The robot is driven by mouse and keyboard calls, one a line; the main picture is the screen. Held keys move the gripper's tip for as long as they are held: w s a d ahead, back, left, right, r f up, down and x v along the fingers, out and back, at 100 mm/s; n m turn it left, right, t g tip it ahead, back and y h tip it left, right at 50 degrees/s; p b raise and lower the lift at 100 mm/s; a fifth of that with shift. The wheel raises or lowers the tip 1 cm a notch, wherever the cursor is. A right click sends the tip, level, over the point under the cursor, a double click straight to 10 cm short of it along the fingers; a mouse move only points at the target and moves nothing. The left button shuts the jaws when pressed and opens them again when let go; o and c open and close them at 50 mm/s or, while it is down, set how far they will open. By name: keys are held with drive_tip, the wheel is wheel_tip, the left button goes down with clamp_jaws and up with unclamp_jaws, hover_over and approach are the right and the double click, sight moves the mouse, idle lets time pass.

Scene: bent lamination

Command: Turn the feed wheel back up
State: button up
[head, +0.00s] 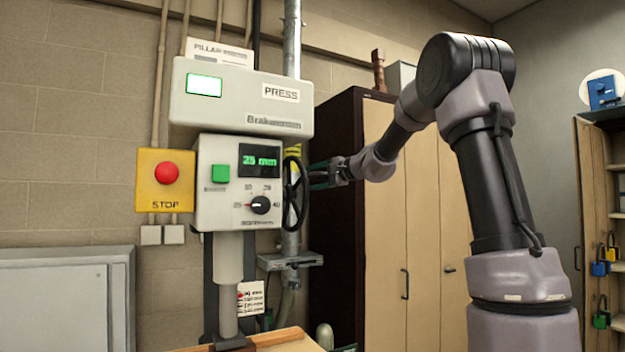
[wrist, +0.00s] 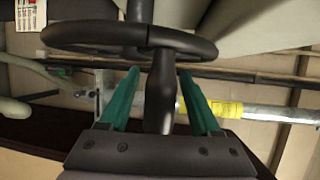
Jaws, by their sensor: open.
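The feed wheel (head: 294,193) is a black handwheel on the right side of the press head (head: 238,182). In the wrist view its rim (wrist: 75,36) crosses the top of the picture. A dark handle (wrist: 160,88) stands out from the rim toward me. My gripper (head: 322,176) is at the wheel's right side. In the wrist view my gripper (wrist: 160,84) is open, with one green finger on each side of the handle. A gap shows at both sides. The green display (head: 259,161) appears to read 25 mm.
A red stop button (head: 167,173) on a yellow plate is left of the press. A dial knob (head: 260,204) sits below the display. A tall cabinet (head: 400,230) stands behind my arm. In the wrist view a pipe with a yellow label (wrist: 228,109) runs behind the fingers.

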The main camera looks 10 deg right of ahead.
clamp_jaws()
idle(1.4)
